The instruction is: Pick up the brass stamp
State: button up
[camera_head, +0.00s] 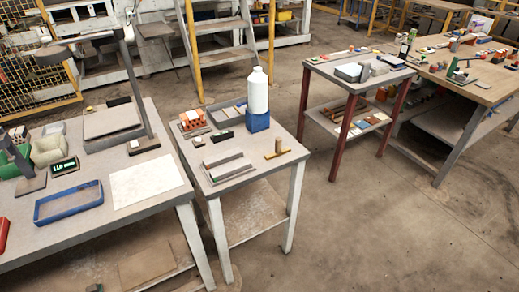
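A small brass-coloured piece (278,149), which looks like the brass stamp, is on the right part of the small grey table (248,181) in the middle. It seems to have a short upright part on a flat bar; it is too small to make out more. It stands apart from the things around it, near the table's right edge. My gripper is not in view.
Left of the stamp lie grey channel-like blocks (225,166). Behind it a white bottle (258,93) stands on a blue block (257,121), near an orange hollow brick (193,122). A larger table (150,208) stands close left. Open floor (370,230) lies right.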

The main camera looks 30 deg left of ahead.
aim_at(278, 151)
jog(key=z, duration=0.85)
jog(key=k, duration=0.15)
jog(key=u, duration=2.3)
jog(key=k, duration=0.9)
jog(key=z, duration=0.2)
jog(key=i, duration=0.7)
